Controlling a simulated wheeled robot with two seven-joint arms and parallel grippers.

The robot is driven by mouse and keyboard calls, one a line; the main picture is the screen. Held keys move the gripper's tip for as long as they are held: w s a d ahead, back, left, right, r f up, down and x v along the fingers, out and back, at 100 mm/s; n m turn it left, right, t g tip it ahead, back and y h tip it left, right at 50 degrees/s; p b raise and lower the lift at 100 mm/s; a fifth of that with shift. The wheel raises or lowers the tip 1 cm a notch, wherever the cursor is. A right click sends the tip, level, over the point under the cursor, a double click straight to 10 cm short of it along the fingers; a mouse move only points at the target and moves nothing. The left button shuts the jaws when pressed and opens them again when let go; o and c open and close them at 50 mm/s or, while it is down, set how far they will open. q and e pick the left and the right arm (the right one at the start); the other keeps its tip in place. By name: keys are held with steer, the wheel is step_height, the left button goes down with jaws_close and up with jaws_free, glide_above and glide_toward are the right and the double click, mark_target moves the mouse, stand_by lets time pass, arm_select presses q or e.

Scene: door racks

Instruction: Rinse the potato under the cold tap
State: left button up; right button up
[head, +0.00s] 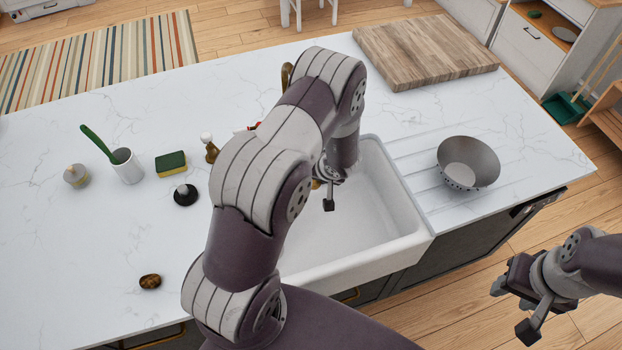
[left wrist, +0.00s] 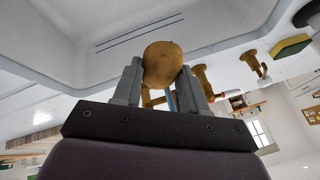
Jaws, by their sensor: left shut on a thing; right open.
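The potato (left wrist: 162,65) is a tan, rounded lump between the two grey fingers of my left gripper (left wrist: 160,88) in the left wrist view. The gripper is shut on it. In the head view my left gripper (head: 323,194) is over the white sink (head: 385,195), partly hidden by my arm; I cannot make out the potato there. Brass tap parts (left wrist: 202,80) show just behind the potato, with a narrow blue strip between the fingers; I cannot tell whether this is water. My right gripper (head: 512,310) is open and empty, off the counter's front right.
A metal colander (head: 468,163) stands right of the sink, and a wooden board (head: 425,50) lies behind. Left are a sponge (head: 171,163), a white cup (head: 127,166) with a green-handled tool, a dark round brush (head: 185,195) and a small brown oval thing (head: 150,281). The front left counter is mostly clear.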

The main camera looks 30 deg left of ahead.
arm_select(q)
steer(key=shift+s+a, duration=0.25)
steer(key=shift+s, duration=0.1)
steer(key=s+d, duration=0.5)
steer(key=d, duration=0.1)
stand_by(0.4)
steer(key=shift+s, duration=0.1)
stand_by(1.0)
steer(key=s+d+r+p, duration=0.3)
steer(key=r+p, duration=0.1)
steer(key=p, duration=0.1)
steer(key=shift+s+d, duration=0.15)
steer(key=shift+d, duration=0.25)
